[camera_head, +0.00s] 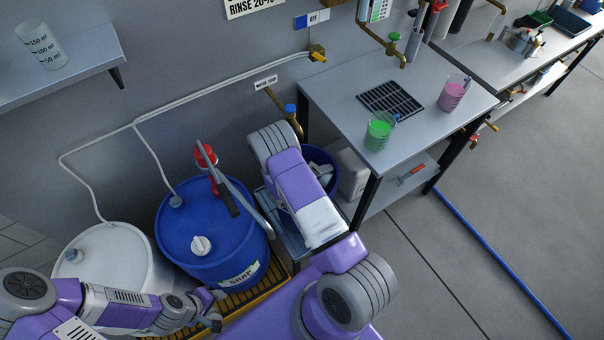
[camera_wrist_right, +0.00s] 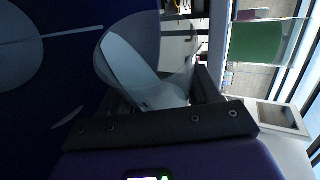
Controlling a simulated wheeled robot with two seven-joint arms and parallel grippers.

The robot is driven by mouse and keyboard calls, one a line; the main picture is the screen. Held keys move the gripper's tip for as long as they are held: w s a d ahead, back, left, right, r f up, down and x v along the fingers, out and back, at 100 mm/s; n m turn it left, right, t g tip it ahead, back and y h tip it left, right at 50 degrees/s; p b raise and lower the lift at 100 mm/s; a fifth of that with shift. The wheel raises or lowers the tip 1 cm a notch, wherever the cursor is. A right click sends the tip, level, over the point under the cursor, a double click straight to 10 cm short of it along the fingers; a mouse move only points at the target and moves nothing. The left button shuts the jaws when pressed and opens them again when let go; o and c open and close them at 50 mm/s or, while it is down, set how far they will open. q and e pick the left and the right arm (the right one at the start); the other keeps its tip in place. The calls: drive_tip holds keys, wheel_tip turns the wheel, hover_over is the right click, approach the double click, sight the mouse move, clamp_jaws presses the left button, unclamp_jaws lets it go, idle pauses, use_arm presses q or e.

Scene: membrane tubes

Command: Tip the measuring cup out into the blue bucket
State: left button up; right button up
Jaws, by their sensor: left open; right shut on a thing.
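My right gripper (camera_wrist_right: 160,100) is shut on a clear measuring cup (camera_wrist_right: 146,60), which looks tilted there. In the head view, my right arm hides most of that gripper, and a pale shape shows at the bucket's mouth. I cannot tell whether liquid is in the cup. My left gripper (camera_head: 211,309) is open and empty at the lower left, in front of the blue drum.
A blue soap drum (camera_head: 205,245) with a pump and a white drum (camera_head: 110,260) stand left of the bucket. The bench (camera_head: 420,105) holds a green beaker (camera_head: 380,130) and a pink beaker (camera_head: 452,95). Another measuring cup (camera_head: 40,45) is on the wall shelf.

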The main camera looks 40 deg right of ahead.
drive_tip(key=shift+w+a+r+n+g+h, duration=0.1)
drive_tip(key=shift+w+r+n+g+h, duration=0.15)
drive_tip(key=shift+r+n+g+h, duration=0.3)
idle(0.8)
